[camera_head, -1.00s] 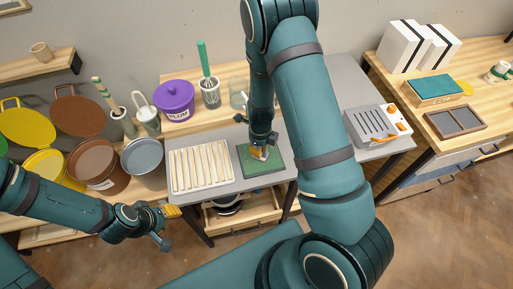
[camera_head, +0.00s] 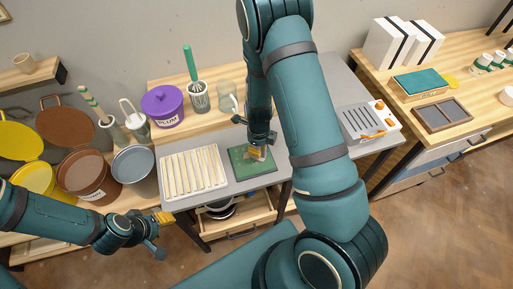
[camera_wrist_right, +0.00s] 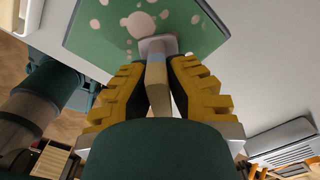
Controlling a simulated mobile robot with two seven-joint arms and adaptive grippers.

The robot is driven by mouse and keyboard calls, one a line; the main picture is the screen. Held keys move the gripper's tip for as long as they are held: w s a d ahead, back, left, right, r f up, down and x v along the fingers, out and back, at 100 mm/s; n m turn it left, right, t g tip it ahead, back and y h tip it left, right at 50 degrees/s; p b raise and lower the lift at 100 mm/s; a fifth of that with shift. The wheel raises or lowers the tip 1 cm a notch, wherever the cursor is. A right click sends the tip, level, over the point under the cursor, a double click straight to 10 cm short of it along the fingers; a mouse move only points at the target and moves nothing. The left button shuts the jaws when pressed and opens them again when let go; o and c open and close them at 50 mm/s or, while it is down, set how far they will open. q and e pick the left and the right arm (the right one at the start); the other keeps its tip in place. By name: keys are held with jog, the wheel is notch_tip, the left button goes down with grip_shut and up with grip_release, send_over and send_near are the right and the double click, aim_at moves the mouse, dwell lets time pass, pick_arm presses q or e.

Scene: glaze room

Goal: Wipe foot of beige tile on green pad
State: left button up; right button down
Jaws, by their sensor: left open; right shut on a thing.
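The green pad (camera_head: 240,165) lies flat on the grey worktop. It also shows in the wrist view (camera_wrist_right: 95,30), with several pale blotches on it. My right gripper (camera_head: 258,151) is over the pad's right half, pointing down. In the wrist view its yellow fingers (camera_wrist_right: 160,90) are shut on the beige tile (camera_wrist_right: 157,85). The tile's far end has a bluish band and a pale foot (camera_wrist_right: 158,45) against the pad; touching or just above, I cannot tell. My left gripper (camera_head: 161,232) is open and empty, in front of the worktop at lower left.
A slatted white rack (camera_head: 193,172) stands just left of the pad. Buckets (camera_head: 134,168) stand at left. A white slotted device (camera_head: 366,121) is at right.

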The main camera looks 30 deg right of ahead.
jog(key=shift+w+a+f, duration=0.1)
jog(key=shift+w+a, duration=0.05)
jog(key=shift+a, duration=0.5)
jog(key=shift+w+a, duration=0.15)
jog(key=shift+a, duration=0.5)
jog(key=shift+w+a+p, duration=0.2)
jog(key=shift+a+p, duration=0.1)
jog(key=shift+a, duration=0.3)
jog(key=shift+w+a+p, duration=0.15)
jog(key=shift+a+p, duration=0.1)
jog(key=shift+a, duration=0.35)
jog(key=shift+d, duration=0.15)
jog(key=shift+s+d, duration=0.2)
jog(key=shift+d, duration=0.4)
jog(key=shift+s+d, duration=0.15)
jog(key=shift+d, duration=0.4)
jog(key=shift+d, duration=0.1)
